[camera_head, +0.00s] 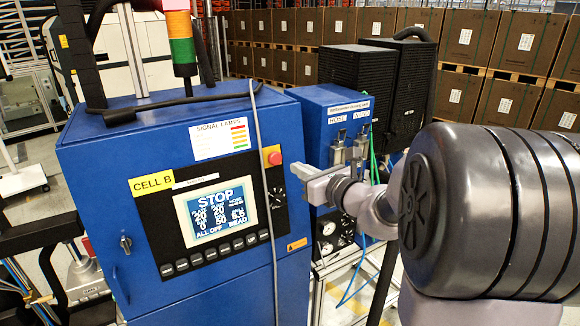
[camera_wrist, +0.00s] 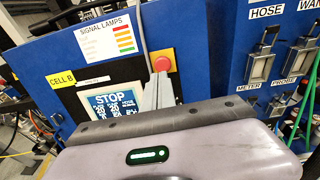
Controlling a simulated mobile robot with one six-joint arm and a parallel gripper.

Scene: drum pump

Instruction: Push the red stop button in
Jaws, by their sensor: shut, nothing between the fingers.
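The red stop button (camera_head: 275,158) sits on a yellow plate at the upper right of the black control panel on the blue cabinet. It also shows in the wrist view (camera_wrist: 161,64), just beyond the fingertips. My gripper (camera_head: 300,175) is shut and empty, its tips pointing at the panel just right of and slightly below the button in the head view. In the wrist view the closed fingers (camera_wrist: 160,82) overlap the yellow plate below the button. I cannot tell whether they touch it. The panel screen (camera_head: 216,211) reads STOP.
A grey cable (camera_head: 264,200) hangs down the cabinet front left of the button. A black knob (camera_head: 277,197) is below the button. A second blue box (camera_head: 330,105) with hose holders stands to the right, with green and blue hoses. A signal tower (camera_head: 180,35) stands on the cabinet.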

